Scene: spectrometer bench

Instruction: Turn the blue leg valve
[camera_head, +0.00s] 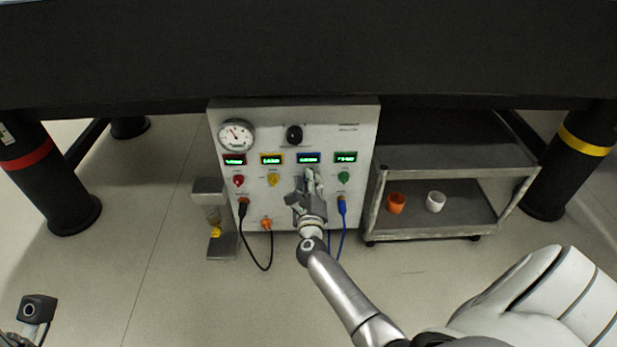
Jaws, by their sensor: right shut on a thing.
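A light grey control panel (361,120) stands under the dark table top. It has a row of small displays framed in red, yellow, blue and green, with a coloured valve knob below each. The blue-framed display (308,158) is third from the left. The blue valve below it is hidden by my right gripper (309,180), which reaches in from the lower right. Its fingers are at the panel just under the blue display, shut on what seems to be the blue valve. The red (238,181), yellow (272,180) and green (343,177) knobs show clear of it.
A black cable (246,240) and a blue cable (343,222) hang from the panel near my right arm. A gauge (236,135) is at upper left. A grey cart (460,158) with an orange cup (396,203) and a white cup (435,201) stands at right. Floor in front is open.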

